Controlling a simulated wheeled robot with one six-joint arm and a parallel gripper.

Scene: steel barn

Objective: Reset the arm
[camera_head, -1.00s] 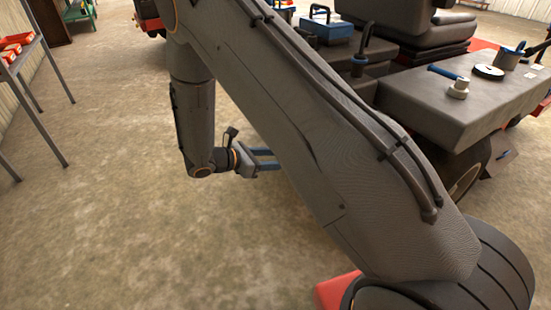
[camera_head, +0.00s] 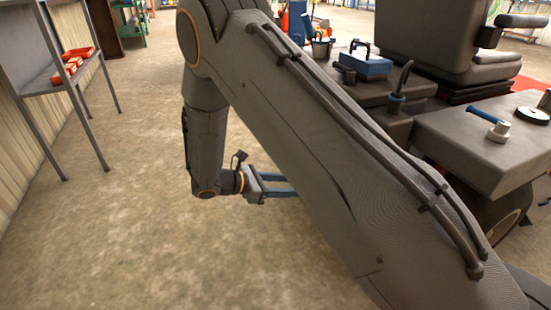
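My arm runs across the picture from the lower right to the upper middle, then its forearm hangs down to the wrist. My gripper (camera_head: 282,186) points to the right, low over the bare floor. Its two blue fingers lie apart with a gap between them, and I see nothing held there. The fingertips are close to, or partly behind, my large upper arm link.
A grey shelf (camera_head: 81,88) with red bins (camera_head: 73,63) stands at the left by the wall. A dark vehicle with a seat (camera_head: 450,40) and a grey slab (camera_head: 470,150) fills the right. A blue box (camera_head: 364,67) sits on it. Floor (camera_head: 140,230) is clear at left.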

